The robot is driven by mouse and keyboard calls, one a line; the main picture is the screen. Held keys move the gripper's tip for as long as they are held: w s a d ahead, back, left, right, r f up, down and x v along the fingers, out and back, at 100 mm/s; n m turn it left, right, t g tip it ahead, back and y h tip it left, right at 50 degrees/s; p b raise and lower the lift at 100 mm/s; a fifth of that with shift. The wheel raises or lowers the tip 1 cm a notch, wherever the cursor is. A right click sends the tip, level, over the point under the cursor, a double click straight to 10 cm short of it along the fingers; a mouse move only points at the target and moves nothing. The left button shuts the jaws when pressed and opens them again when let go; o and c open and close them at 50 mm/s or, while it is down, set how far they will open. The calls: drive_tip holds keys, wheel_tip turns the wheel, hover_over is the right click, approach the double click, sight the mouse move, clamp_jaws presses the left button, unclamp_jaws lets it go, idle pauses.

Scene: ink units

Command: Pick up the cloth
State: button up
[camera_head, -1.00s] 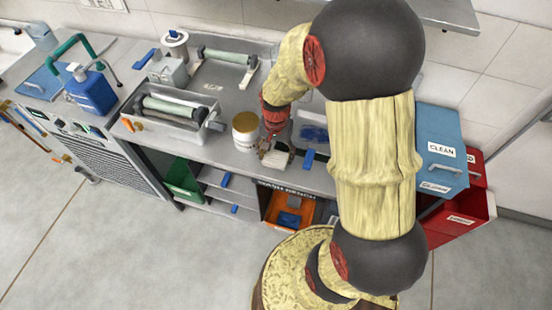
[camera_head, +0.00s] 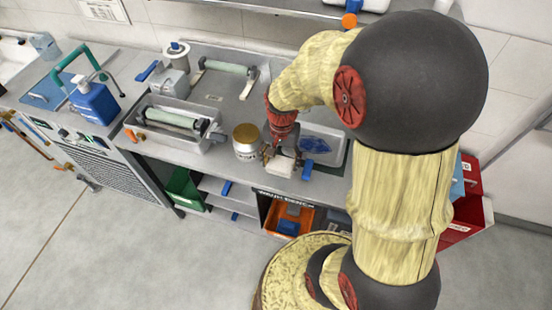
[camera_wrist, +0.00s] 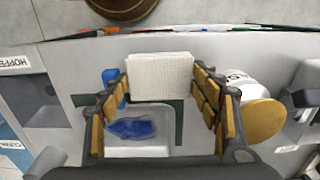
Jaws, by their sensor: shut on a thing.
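The cloth (camera_wrist: 160,72) is a white, folded, textured block in the wrist view, between the two finger pads of my gripper (camera_wrist: 161,84). The pads press on its left and right sides. In the head view, the cloth (camera_head: 282,165) is a small pale patch at the counter's front edge, partly covered by my gripper (camera_head: 276,152). I cannot tell whether it touches the counter or hangs just above it.
A white jar with a gold lid (camera_head: 246,141) stands close left of my gripper. A tray with something blue (camera_head: 318,143) lies to the right, with a blue object (camera_head: 307,170) at the edge. A roller tray (camera_head: 172,122) is further left. Shelves with bins (camera_head: 288,222) are below.

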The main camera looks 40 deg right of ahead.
drive_tip(key=s+r+p, duration=0.1)
drive_tip(key=s+r, duration=0.1)
drive_tip(key=s, duration=0.3)
drive_tip(key=s+a+r+p, duration=0.1)
drive_tip(key=s+r, duration=0.2)
drive_tip(key=s, duration=0.2)
drive_tip(key=shift+s+a+r, duration=0.15)
drive_tip(key=shift+r, duration=0.2)
